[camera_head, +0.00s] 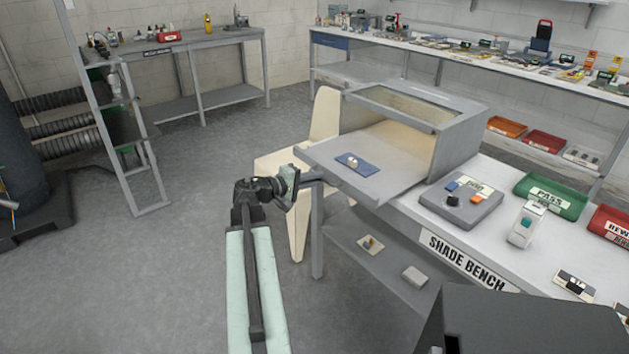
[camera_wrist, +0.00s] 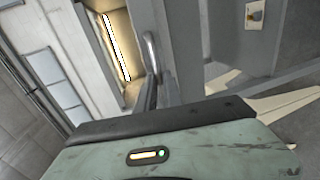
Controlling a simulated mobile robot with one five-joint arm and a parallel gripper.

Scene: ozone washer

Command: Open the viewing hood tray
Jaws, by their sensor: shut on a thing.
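The viewing hood (camera_head: 463,137) is a grey box with a glass window on top, standing on the shade bench (camera_head: 520,215). Its tray (camera_head: 382,186), a flat grey slab, sticks out of the open front toward the left. A blue pad with a small pale item (camera_head: 353,162) lies on the tray. My gripper (camera_head: 300,177) is at the tray's front edge, shut on the tray handle (camera_head: 315,180). In the wrist view the curved metal handle (camera_wrist: 151,50) shows above my green gripper body; the exact finger contact is hard to see.
A control box (camera_head: 462,203) with knobs, a green PASS bin (camera_head: 551,195) and a white bottle-like device (camera_head: 525,226) stand right of the hood. A cream chair (camera_head: 322,118) is just behind the tray.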

